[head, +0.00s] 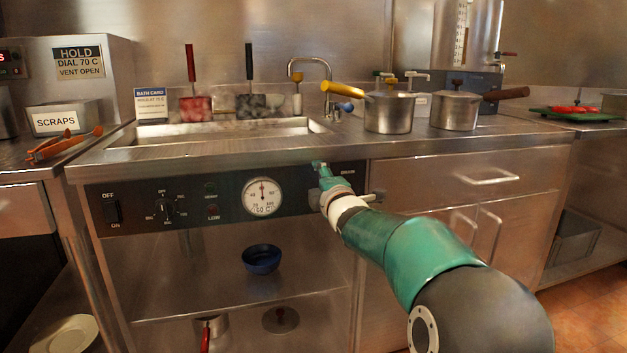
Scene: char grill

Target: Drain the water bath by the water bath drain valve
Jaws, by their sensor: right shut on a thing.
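The water bath (100,158) is a steel basin let into the counter, with a dark control panel (232,209) on its front. My right gripper (323,184) is at the right end of that panel, beside a small label. It is shut on the water bath drain valve, which my gripper and wrist mostly hide; the valve's handle position cannot be told. The round dial gauge (262,197) is left of my gripper. The water level inside the basin cannot be made out. My left gripper is not in view.
Steel pots (388,112) sit on the counter to the right, near a curved tap (313,62). A blue bowl (261,259) is on the shelf below. Orange tongs (62,146) lie at left.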

